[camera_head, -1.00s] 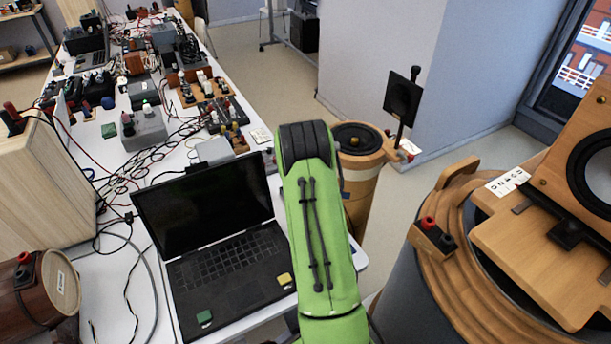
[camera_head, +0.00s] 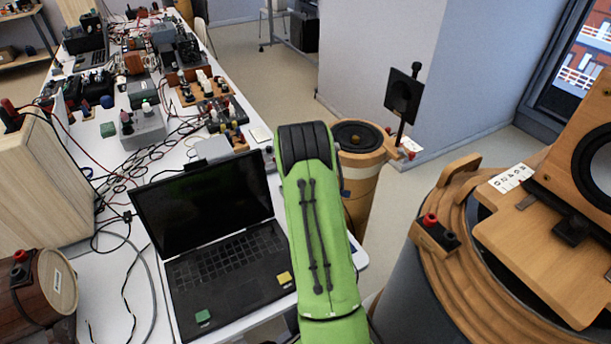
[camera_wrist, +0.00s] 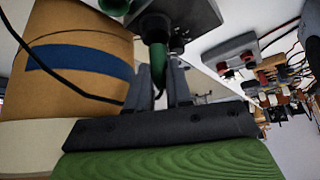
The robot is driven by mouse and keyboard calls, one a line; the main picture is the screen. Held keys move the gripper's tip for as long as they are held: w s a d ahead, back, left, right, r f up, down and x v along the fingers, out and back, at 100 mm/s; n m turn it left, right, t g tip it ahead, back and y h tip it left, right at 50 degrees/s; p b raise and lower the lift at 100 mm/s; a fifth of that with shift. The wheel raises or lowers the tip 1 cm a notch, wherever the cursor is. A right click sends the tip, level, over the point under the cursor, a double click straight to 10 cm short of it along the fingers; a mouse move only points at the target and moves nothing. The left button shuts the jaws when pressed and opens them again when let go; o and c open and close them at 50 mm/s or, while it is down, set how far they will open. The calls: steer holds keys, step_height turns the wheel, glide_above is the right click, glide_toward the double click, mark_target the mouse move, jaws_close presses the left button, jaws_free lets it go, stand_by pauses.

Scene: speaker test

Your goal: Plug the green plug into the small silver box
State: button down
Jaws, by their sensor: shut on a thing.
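My gripper (camera_wrist: 161,88) shows in the wrist view, its two dark fingers closed around the green plug (camera_wrist: 178,44). A dark cylinder beside the plug partly hides it, and the fingers cover its lower end. Just beyond the fingertips is a small dark-grey metal box (camera_wrist: 196,14), which may be the silver box. Another green piece (camera_wrist: 116,5) is at its left side. I cannot tell whether the held plug is seated in the box. In the head view my green arm hides the gripper, plug and this box.
A round wooden speaker (camera_wrist: 85,45) with a blue band stands close left of my gripper; a black cable (camera_wrist: 62,75) crosses it. A grey box (camera_wrist: 230,53) with red terminals is to the right. A laptop (camera_head: 225,255) lies on the cluttered white table, left of my arm.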

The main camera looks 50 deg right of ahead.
steer(key=shift+f+b, duration=0.75)
steer(key=shift+f, duration=0.15)
steer(key=c, duration=0.9)
jaws_free()
steer(key=shift+c, duration=0.2)
steer(key=shift+o, duration=0.4)
steer(key=o, duration=0.3)
steer(key=shift+r, duration=0.1)
steer(key=shift+r+p, duration=1.4)
steer(key=shift+r, duration=1.05)
